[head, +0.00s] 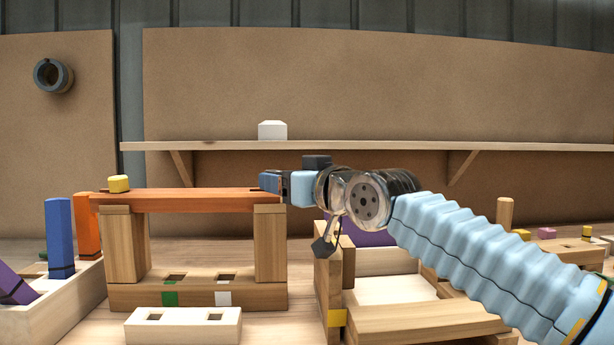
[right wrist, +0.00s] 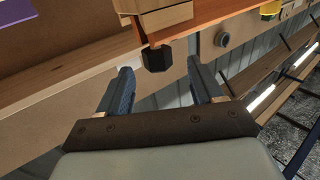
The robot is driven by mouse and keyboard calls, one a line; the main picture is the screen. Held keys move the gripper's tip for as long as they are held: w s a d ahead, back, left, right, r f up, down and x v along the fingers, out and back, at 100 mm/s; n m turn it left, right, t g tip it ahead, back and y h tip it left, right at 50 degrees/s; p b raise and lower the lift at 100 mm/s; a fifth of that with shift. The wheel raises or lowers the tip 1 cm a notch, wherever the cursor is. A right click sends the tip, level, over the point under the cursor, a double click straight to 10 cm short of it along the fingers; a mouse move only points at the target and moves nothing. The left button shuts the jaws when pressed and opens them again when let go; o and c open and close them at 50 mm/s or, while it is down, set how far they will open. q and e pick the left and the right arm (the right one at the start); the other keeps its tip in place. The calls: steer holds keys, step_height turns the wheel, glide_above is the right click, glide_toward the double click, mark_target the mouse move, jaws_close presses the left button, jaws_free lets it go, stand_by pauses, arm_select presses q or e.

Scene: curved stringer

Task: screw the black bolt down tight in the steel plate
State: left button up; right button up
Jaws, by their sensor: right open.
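My right gripper (head: 270,182) comes in from the right in the head view, level with the right end of an orange beam (head: 185,200). In the right wrist view its two fingers (right wrist: 158,75) are open with nothing between them. A black faceted block (right wrist: 157,58) sits at the near end of the orange beam, just beyond the fingertips; I cannot tell if it is the bolt. In the head view the gripper mostly covers that end. I can make out no steel plate. My left gripper is not in view.
Two wooden posts (head: 270,243) hold up the beam, with a yellow block (head: 118,183) at its left end. A pale bin (head: 92,290) with colored bars stands left. Wooden frames (head: 415,325) lie below my right arm. A shelf (head: 400,146) runs behind. A dark ring (head: 53,75) is on the back panel.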

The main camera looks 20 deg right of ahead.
steer(key=p+x, duration=0.1)
steer(key=x, duration=0.4)
steer(key=shift+s, duration=0.1)
